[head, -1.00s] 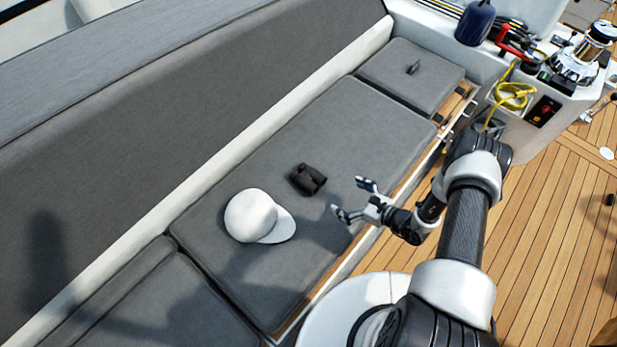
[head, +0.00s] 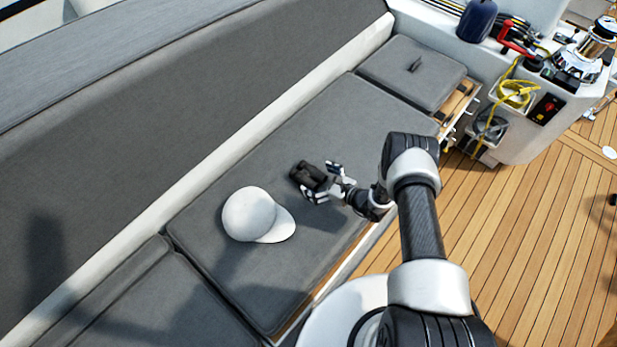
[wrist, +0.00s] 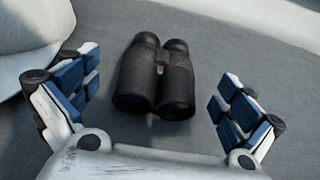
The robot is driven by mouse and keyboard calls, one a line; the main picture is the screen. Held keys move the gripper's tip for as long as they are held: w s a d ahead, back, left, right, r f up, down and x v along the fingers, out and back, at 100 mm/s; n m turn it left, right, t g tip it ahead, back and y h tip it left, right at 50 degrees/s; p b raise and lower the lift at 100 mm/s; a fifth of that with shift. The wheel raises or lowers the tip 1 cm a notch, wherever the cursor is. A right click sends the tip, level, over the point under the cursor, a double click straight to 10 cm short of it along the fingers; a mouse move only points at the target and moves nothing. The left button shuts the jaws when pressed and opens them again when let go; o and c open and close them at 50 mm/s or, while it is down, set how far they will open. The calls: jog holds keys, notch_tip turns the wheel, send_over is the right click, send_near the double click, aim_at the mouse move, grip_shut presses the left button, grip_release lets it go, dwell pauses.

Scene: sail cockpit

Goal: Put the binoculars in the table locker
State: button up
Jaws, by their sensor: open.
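The black binoculars (head: 306,174) lie on the grey bench cushion in the head view, right of the white cap. In the wrist view the binoculars (wrist: 157,80) lie between and just beyond my open fingers. My gripper (head: 322,182) is open at the near right end of the binoculars. In the wrist view my gripper (wrist: 160,105) has one blue-padded finger on each side, with a gap to the binoculars on both sides. I cannot make out a table locker in these frames.
A white cap (head: 256,215) rests on the cushion (head: 310,125) left of the binoculars. A smaller cushion with a dark tab (head: 414,66) is at the far end. Yellow rope (head: 515,94) and a winch (head: 585,60) are at the upper right. The wooden deck (head: 520,240) is clear.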

aim_at(310, 175)
jog(key=shift+x, duration=1.55)
jog(key=shift+f, duration=0.1)
jog(key=shift+d, duration=0.1)
jog(key=shift+c, duration=0.2)
jog(key=c, duration=1.5)
jog(key=shift+c, duration=0.9)
jog(key=shift+r, duration=0.2)
